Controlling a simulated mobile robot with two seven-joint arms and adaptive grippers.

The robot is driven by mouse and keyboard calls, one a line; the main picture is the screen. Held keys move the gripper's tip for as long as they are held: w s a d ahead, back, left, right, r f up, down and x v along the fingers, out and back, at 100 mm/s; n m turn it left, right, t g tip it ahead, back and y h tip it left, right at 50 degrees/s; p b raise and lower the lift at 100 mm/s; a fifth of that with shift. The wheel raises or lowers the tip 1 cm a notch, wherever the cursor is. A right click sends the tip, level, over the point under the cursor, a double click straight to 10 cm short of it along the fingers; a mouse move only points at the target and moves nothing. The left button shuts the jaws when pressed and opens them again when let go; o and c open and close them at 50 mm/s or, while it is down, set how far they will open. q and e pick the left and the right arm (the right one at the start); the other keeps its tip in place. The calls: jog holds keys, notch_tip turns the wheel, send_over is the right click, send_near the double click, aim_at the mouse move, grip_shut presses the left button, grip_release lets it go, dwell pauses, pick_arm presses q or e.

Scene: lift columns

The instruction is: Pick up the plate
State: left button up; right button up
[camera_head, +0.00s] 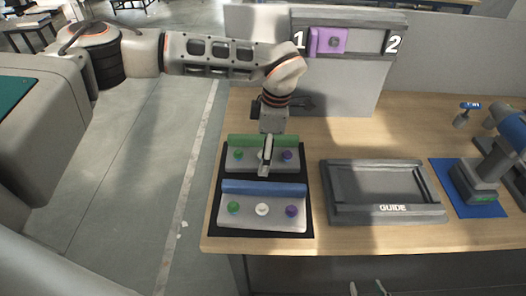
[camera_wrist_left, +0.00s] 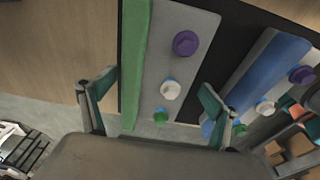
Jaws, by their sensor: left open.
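A grey plate with a green back edge (camera_head: 240,141) and green, white and purple knobs lies at the back of a black mat (camera_head: 216,215). A similar grey plate with a blue edge (camera_head: 264,189) lies in front of it. My left gripper (camera_head: 267,158) is open just above the green-edged plate and partly hides its middle. In the left wrist view the fingers (camera_wrist_left: 157,88) are spread on either side of the green-edged plate (camera_wrist_left: 182,75); contact cannot be told. The blue-edged plate (camera_wrist_left: 262,75) is to the right there. My right gripper (camera_head: 368,289) is open and empty at the bottom edge.
A grey tray marked GUIDE (camera_head: 392,210) lies right of the mat. A blue-grey device (camera_head: 478,172) stands on a blue mat (camera_head: 482,210) at the right. Behind, a panel (camera_head: 345,85) holds a purple slider (camera_head: 328,41) near number 1.

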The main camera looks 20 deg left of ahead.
pick_arm(q)
jog(key=c, duration=1.5)
jog(key=shift+r, duration=0.1)
jog(key=shift+c, duration=1)
notch_tip(320, 180, up, 23)
jog(key=p, duration=0.4)
jog(key=shift+p, duration=0.4)
